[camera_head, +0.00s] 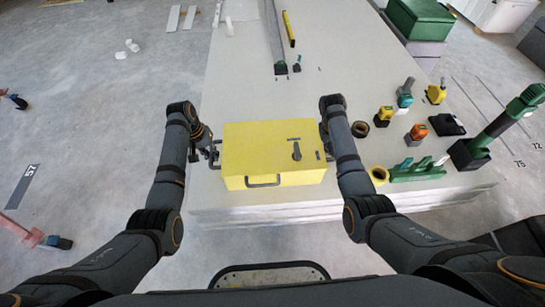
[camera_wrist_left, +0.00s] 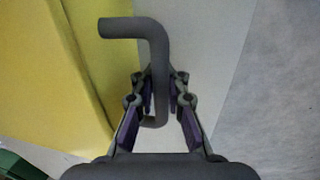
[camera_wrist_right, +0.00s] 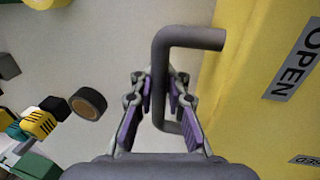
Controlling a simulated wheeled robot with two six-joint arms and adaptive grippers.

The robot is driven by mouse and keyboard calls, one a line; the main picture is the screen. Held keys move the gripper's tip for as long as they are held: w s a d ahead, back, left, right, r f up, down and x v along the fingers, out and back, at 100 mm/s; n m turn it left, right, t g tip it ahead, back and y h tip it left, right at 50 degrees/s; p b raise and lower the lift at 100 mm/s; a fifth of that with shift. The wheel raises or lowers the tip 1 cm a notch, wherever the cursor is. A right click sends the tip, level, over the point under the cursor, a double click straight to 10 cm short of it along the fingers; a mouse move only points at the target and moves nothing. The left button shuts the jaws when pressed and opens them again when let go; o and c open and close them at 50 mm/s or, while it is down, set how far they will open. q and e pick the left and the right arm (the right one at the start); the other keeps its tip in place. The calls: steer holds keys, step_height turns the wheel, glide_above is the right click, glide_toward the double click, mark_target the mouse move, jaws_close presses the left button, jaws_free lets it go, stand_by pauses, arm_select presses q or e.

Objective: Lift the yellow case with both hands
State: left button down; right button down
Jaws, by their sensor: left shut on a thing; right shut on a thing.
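The yellow case (camera_head: 260,150) is near the front edge of the pale panel stack, with a dark front handle and a small dark latch on top. My left gripper (camera_head: 214,154) is at its left side, shut on a bent grey side handle (camera_wrist_left: 150,30), as the left wrist view shows. My right gripper (camera_head: 325,142) is at its right side, shut on the matching side handle (camera_wrist_right: 185,38). In the right wrist view the case's yellow side (camera_wrist_right: 270,80) carries an "OPEN" label. I cannot tell whether the case touches the panels.
The pale panel stack (camera_head: 330,60) reaches far back. Power tools, a roll of tape (camera_head: 360,129) and a green rack (camera_head: 417,169) stand right of my right arm. A long metal rail (camera_head: 274,35) and yellow level (camera_head: 288,28) lie behind.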

arm_select(q)
steer(key=shift+w+r, duration=0.1)
steer(key=shift+r, duration=0.15)
arm_select(e)
steer(key=shift+w+r, duration=0.1)
steer(key=shift+r, duration=0.15)
